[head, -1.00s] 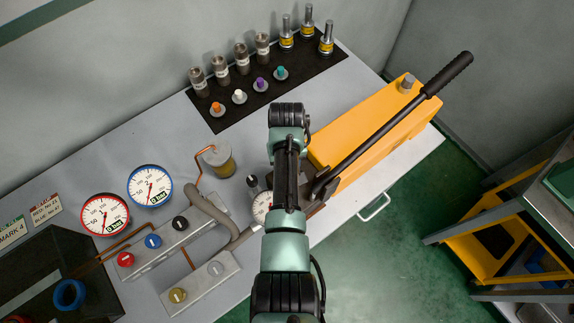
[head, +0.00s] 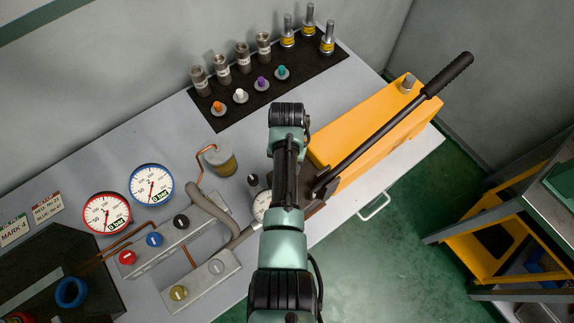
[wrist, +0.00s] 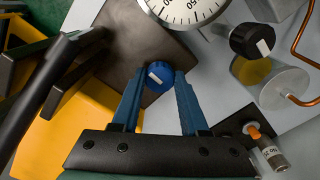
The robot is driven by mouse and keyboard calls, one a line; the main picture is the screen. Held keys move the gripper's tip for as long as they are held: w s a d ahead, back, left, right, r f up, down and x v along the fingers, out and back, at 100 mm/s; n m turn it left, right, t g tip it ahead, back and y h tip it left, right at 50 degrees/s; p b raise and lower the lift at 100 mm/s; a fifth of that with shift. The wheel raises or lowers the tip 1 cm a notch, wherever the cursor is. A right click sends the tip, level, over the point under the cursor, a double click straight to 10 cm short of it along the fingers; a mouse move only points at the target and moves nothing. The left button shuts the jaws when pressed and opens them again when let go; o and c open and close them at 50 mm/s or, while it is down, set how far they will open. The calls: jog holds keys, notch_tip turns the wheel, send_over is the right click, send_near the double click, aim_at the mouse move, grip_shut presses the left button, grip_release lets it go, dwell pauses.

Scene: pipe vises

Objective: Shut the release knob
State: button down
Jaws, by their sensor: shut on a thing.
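A blue knob (wrist: 160,76) with a white mark shows in the wrist view, between the blue fingertips of my gripper (wrist: 157,80). My gripper is shut on this knob. The knob sits over a dark brown plate (wrist: 125,45) beside the yellow hand pump (wrist: 70,125). In the head view my arm hides both the knob and my fingertips. The pump body (head: 360,125) and its long black lever (head: 390,125) lie to the right of my arm there.
A round dial gauge (wrist: 185,8) and a black knob (wrist: 252,40) are close to my gripper. A valve block (head: 180,240) with coloured knobs and two gauges (head: 151,186) stand to the left. Fittings stand on a black mat (head: 225,115). A shelf is at the right.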

jog(key=shift+w+r, duration=0.1)
jog(key=shift+c, duration=2.1)
grip_release()
notch_tip(320, 180, up, 13)
jog(key=b, duration=0.2)
jog(key=w+r+t+b, duration=0.2)
jog(key=w+r+t, duration=0.5)
jog(key=w+r, duration=0.2)
notch_tip(320, 180, up, 19)
jog(key=w+n+t+b, duration=0.2)
jog(key=w+t, duration=0.1)
jog(key=t, duration=0.5)
jog(key=s+r+t+b, duration=0.1)
jog(key=s+r+t, duration=0.5)
jog(key=s+r, duration=0.3)
jog(key=s+r+n+t+b, duration=0.1)
jog(key=s+r+t+b, duration=0.1)
jog(key=s+r+t, duration=0.4)
jog(key=s+r, duration=0.4)
jog(key=r, duration=0.5)
jog(key=shift+r, duration=0.2)
